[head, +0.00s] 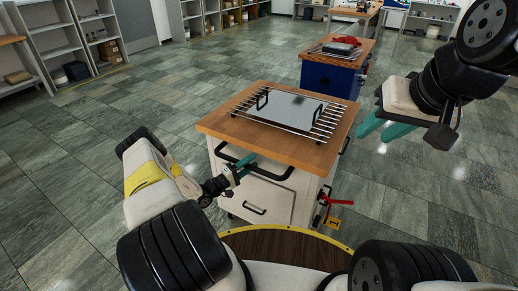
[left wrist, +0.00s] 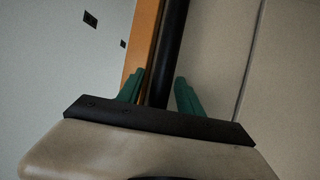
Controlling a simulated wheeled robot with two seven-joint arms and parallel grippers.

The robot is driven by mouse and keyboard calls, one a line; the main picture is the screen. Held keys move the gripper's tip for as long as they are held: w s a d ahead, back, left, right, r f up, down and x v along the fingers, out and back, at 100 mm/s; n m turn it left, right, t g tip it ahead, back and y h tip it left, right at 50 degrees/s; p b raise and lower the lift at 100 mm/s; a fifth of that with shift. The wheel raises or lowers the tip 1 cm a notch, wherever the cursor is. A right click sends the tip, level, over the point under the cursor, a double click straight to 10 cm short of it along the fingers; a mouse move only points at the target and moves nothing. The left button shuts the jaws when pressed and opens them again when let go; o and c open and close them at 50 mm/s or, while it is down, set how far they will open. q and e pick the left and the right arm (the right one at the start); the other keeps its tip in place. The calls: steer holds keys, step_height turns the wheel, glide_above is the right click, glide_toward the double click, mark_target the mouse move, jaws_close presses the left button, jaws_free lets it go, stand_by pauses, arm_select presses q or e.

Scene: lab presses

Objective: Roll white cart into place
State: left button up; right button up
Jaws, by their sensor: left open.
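The white cart (head: 262,196) stands in front of me, with a wooden top (head: 221,122) and a black push handle (head: 278,174) along its near side. My left gripper (head: 238,170) is at the left part of this handle. In the left wrist view its green fingers (left wrist: 158,85) are apart, with the black handle bar (left wrist: 173,45) running between them; I cannot tell whether they touch it. My right gripper (head: 386,124) is raised to the right of the cart, away from it; its green fingers look apart and empty.
A wire rack and a metal tray (head: 288,107) with black handles lie on the cart top. A red lever (head: 337,201) with a yellow tag is low at its right side. A blue cart (head: 328,80) stands behind. Shelves line the back left; tiled floor is open on both sides.

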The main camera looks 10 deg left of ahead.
arm_select(q)
steer(key=shift+w+d+r, duration=0.1)
steer(key=shift+w+d, duration=0.1)
steer(key=shift+w, duration=0.1)
jaws_close()
steer(key=shift+s, duration=0.1)
stand_by(1.2)
